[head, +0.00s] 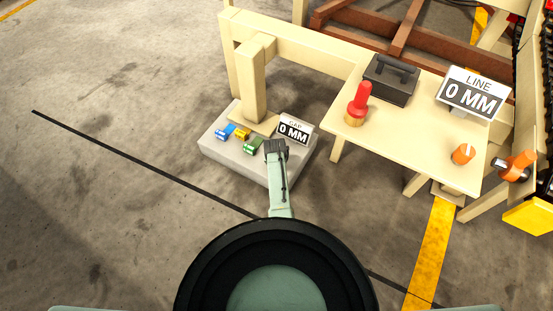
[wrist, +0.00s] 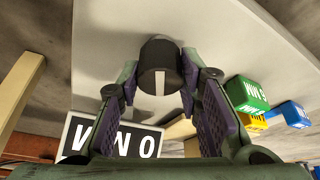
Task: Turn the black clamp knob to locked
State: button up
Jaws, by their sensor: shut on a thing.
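The black clamp knob (wrist: 158,55) shows in the wrist view, at the top middle, as a short dark cylinder with a white line on its side. The line runs straight up and down in that picture. My gripper (wrist: 160,82) has its two fingertips on either side of the knob and is shut on it. In the head view my gripper (head: 276,150) is over the right part of a pale grey slab (head: 215,150), and the knob is hidden there. I see no locked marking in either view.
Blue (head: 225,131), yellow (head: 242,134) and green (head: 253,146) blocks sit left of my gripper. A table (head: 420,135) with a toolbox (head: 391,80) and red-handled tool (head: 358,104) is farther right. Floor to the left is clear.

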jog(key=m+h, duration=0.1)
jog(key=m, duration=0.1)
jog(key=m+h+b, duration=0.1)
jog(key=m, duration=0.2)
jog(key=shift+w+g, duration=0.1)
jog(key=shift+g, duration=0.2)
jog(key=shift+m, duration=0.3)
jog(key=o, duration=1.1)
jog(key=shift+o, duration=0.2)
jog(key=shift+r, duration=0.1)
notch_tip(320, 180, up, 10)
jog(key=shift+f, duration=0.1)
